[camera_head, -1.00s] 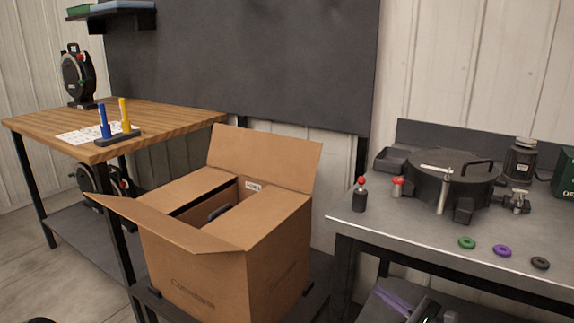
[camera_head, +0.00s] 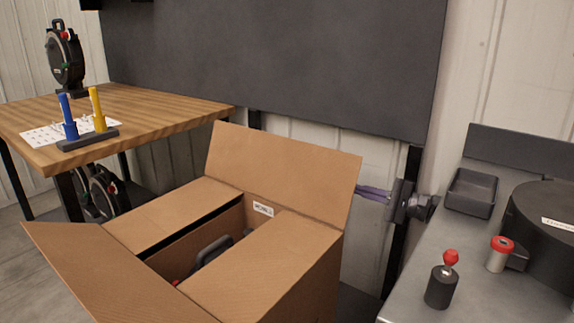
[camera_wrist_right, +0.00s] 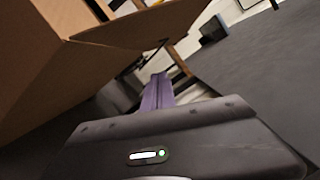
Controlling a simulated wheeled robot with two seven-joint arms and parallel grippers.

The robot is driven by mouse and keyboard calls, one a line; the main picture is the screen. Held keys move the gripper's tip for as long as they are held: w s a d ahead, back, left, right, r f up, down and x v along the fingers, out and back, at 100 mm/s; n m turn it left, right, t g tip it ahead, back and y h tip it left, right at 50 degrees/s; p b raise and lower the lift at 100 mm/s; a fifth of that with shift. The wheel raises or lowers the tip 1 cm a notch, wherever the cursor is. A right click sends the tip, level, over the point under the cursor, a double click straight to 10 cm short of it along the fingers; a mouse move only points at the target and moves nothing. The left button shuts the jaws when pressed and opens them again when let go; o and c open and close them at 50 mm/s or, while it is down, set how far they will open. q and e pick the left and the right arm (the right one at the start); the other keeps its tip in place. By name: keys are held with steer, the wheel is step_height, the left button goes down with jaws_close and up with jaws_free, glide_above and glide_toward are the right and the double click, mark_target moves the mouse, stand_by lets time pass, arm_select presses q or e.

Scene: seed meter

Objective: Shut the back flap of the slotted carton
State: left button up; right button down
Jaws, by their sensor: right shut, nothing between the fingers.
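The brown slotted carton (camera_head: 320,285) stands open at the lower middle of the head view. Its back flap (camera_head: 285,172) stands up, tilted slightly backward. The two side flaps lie folded inward, with a gap between them. The front flap (camera_head: 100,280) sticks outward to the lower left. My right gripper (camera_head: 366,192), with purple fingers, is shut and empty just right of the back flap's right edge; its tips are partly hidden by the flap. In the right wrist view, the shut fingers (camera_wrist_right: 158,90) point past the carton (camera_wrist_right: 60,60) at upper left. My left gripper is not in view.
A dark-handled item (camera_head: 210,250) shows inside the carton. The grey bench (camera_head: 465,285) at right bears a dark tray (camera_head: 472,193), a red-knobbed bottle (camera_head: 441,285) and a round black device (camera_head: 545,235). A wooden table (camera_head: 150,105) stands at left, a dark panel behind.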

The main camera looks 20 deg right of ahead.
mark_target(315, 173)
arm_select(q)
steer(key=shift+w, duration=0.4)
arm_select(e)
steer(key=shift+w+r+n, duration=0.4)
steer(key=shift+w+r, duration=0.25)
steer(key=shift+r, duration=0.2)
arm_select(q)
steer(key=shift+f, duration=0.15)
arm_select(e)
steer(key=shift+w+a, duration=0.1)
steer(key=shift+a, duration=0.05)
